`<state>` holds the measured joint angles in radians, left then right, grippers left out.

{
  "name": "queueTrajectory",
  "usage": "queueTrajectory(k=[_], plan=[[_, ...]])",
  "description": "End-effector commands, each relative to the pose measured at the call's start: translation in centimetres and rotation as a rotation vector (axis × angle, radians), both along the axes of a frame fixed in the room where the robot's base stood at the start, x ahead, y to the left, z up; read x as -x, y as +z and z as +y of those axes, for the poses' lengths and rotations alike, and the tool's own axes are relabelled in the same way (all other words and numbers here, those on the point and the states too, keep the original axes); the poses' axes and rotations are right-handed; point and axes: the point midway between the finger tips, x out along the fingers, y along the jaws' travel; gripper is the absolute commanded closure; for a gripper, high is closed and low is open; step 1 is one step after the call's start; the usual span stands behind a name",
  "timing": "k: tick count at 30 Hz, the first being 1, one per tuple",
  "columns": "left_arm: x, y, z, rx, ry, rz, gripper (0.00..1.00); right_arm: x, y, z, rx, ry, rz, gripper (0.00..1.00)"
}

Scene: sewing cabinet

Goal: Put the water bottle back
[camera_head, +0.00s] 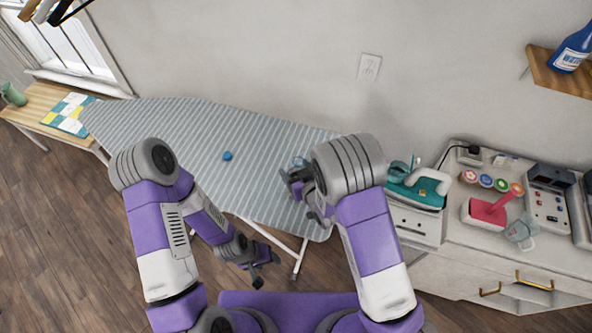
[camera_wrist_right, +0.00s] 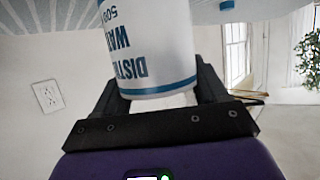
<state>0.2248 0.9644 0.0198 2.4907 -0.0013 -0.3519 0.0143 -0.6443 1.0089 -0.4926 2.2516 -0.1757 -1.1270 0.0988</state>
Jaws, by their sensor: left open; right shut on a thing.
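My right gripper (camera_wrist_right: 165,110) is shut on a white bottle (camera_wrist_right: 150,45) with blue bands and the words "DISTILLED WATER", which appear upside down in the right wrist view. In the head view the right gripper (camera_head: 300,185) is over the right part of the ironing board, and the held bottle is mostly hidden by my arm. My left gripper (camera_head: 266,268) is open and empty, low in front of the board.
The striped ironing board (camera_head: 180,125) carries a small blue round thing (camera_head: 227,156). An iron (camera_head: 425,182), a red thing (camera_head: 490,212), a clear cup (camera_head: 521,232) and a device (camera_head: 548,205) crowd the cabinet top at right. The shelf's left end looks free.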

Motion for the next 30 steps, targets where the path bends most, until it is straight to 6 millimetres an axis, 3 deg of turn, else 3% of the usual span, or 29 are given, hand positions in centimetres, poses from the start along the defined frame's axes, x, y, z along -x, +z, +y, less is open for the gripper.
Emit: queueTrajectory(k=[3,4,9,21,30], plan=[[0.0,-0.5,0.0,0.000,0.000,0.000,0.41,0.0,-0.3,0.0,-0.001,0.000,-0.002,0.72],[0.0,-0.5,0.0,0.000,0.000,0.000,0.41,0.0,-0.4,0.0,0.000,0.000,0.001,0.26],[0.0,-0.4,0.0,0.000,0.000,0.000,0.41,0.0,-0.3,0.0,0.000,0.000,0.001,0.02],[0.0,0.3,0.0,0.000,0.000,0.000,0.41,0.0,0.3,0.0,0.001,0.001,0.001,0.02],[0.0,-0.4,0.0,0.000,0.000,0.000,0.41,4.5,2.1,-2.4,-0.003,-0.002,0.002,0.02]])
